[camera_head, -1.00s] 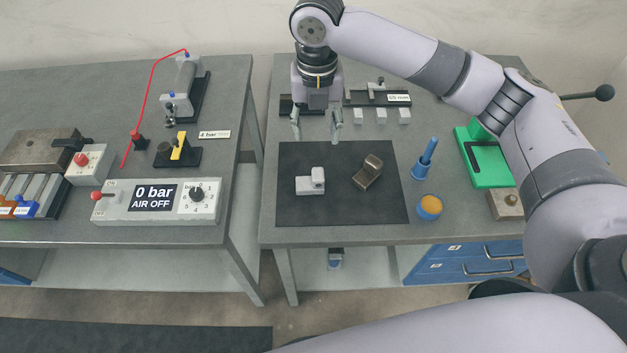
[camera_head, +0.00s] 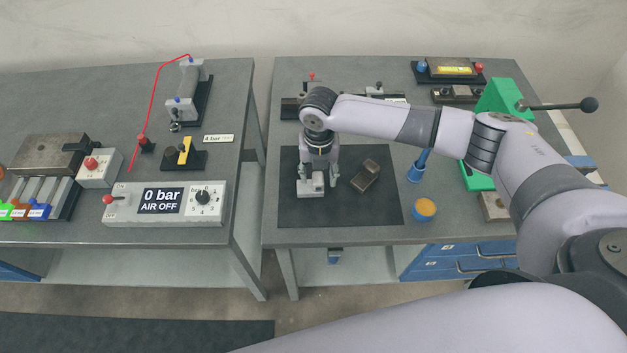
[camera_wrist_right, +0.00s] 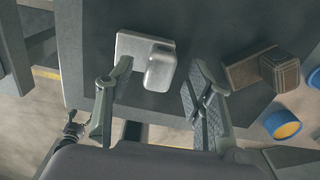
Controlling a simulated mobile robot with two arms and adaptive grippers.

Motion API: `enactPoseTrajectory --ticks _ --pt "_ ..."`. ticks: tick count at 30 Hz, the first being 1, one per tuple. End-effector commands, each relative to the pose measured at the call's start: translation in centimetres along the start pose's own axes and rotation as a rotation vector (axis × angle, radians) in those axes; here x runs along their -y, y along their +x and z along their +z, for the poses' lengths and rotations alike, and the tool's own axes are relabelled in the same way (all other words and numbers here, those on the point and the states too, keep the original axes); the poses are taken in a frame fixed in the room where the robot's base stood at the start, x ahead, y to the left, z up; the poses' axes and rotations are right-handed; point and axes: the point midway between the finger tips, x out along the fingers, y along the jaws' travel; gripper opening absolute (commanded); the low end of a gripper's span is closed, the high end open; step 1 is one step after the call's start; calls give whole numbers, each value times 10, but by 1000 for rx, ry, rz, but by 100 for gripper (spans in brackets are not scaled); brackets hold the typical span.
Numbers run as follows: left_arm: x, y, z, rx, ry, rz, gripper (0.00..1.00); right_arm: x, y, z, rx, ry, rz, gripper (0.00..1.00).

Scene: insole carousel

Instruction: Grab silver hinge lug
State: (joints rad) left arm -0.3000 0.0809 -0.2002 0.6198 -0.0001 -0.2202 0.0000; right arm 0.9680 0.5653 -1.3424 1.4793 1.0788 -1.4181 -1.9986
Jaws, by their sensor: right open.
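The silver hinge lug (camera_head: 311,188), a pale block with a raised rounded part, lies on the dark mat (camera_head: 365,212) on the right table. My right gripper (camera_head: 318,178) is over it, fingers pointing down and open. In the head view the gripper partly hides the lug.
A brown metal lug (camera_head: 366,176) lies close on the right, also on the mat. The front of the mat is clear.

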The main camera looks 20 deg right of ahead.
Motion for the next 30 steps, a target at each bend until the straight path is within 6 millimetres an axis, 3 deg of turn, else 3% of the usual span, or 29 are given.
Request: enactPoseTrajectory --ticks 6,12,30 --pt "-1 -8 -1 0 -1 1 69 0 20 -1 -1 -1 -1 48" --pt "-1 -7 -1 0 -1 1 69 0 21 0 0 -1 0 48" --pt "-1 -7 -1 -1 -1 1 69 0 21 0 0 0 0 9"
